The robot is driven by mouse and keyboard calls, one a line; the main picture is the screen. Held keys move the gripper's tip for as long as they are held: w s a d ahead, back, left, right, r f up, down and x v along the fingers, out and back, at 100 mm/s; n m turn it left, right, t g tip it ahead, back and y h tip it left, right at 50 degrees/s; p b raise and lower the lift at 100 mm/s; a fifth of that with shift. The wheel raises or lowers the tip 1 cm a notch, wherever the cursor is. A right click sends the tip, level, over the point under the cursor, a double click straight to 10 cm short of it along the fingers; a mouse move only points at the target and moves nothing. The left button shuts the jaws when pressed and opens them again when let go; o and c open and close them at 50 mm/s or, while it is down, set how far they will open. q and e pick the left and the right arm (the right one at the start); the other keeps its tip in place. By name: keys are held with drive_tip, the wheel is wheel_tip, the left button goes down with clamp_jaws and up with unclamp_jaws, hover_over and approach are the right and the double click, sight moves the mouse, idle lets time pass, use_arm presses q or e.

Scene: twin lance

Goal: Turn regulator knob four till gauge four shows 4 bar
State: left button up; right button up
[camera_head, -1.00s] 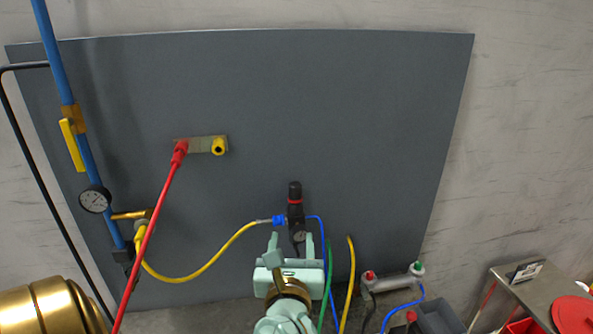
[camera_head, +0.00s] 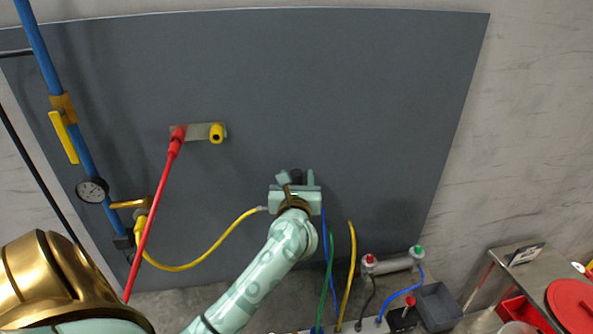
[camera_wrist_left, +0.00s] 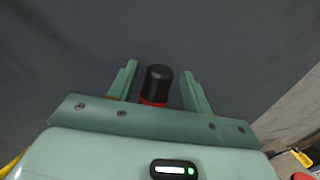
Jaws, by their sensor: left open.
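The regulator's black knob (camera_head: 296,175) stands upright in front of the grey panel in the head view. The left wrist view shows the knob (camera_wrist_left: 158,79) with a red ring at its base. My left gripper (camera_head: 297,179) is open, with its fingers on either side of the knob. In the left wrist view the gripper (camera_wrist_left: 159,72) shows gaps between knob and fingers. The regulator body and its small gauge are hidden behind the gripper in the head view. I see no number on the knob. My right gripper is not in view.
A larger dial gauge (camera_head: 92,190) sits on the blue pipe (camera_head: 36,45) at the left. A yellow hose (camera_head: 205,258) runs toward the regulator. Blue, green and yellow hoses rise beside my left arm. A metal table (camera_head: 531,268) stands lower right.

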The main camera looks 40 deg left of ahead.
use_arm(q)
drive_tip(key=shift+x, duration=0.9)
drive_tip(key=shift+s, duration=0.1)
drive_tip(key=c, duration=1)
drive_tip(key=shift+o, duration=0.2)
drive_tip(key=shift+f+y, duration=0.1)
drive_tip(key=shift+y, duration=0.2)
